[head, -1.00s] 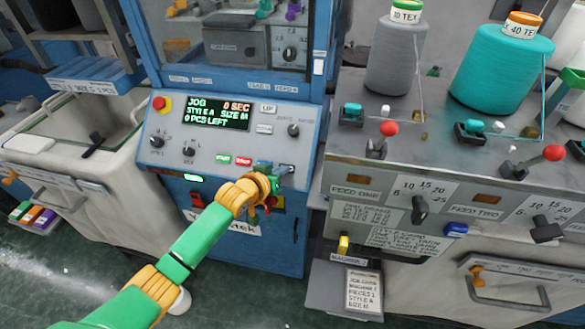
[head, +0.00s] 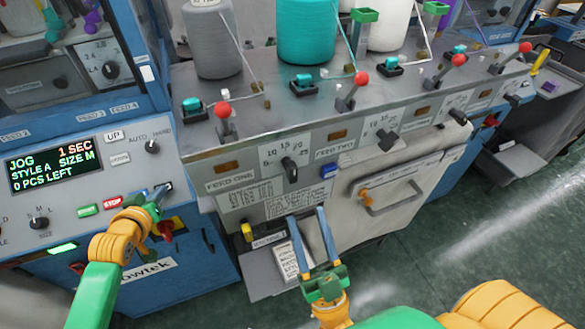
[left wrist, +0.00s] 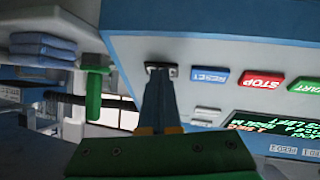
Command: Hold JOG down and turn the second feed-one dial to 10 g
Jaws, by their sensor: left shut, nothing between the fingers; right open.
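My left gripper (head: 163,190) is shut with nothing between its fingers. Its tips press at a small dark-framed spot beside the blue RESET button; the left wrist view also shows the shut fingertips (left wrist: 158,75) there, covering whatever button they touch. The display (head: 54,164) reads JOG, 1 SEC, STYLE A, SIZE M, 0 PCS LEFT. The feed-one dial (head: 290,170) is a black knob below a 5-10-15-20 scale; its knob stands nearly upright, exact reading unclear. My right gripper (head: 307,212) is open and empty, below and in front of that dial.
A feed-two dial (head: 387,140) sits to the right, with further dials beyond. Red-knobbed levers (head: 223,112) and yarn cones (head: 305,35) stand on top. A drawer handle (head: 395,202) and a small tray (head: 262,285) jut out below. Open floor lies at right.

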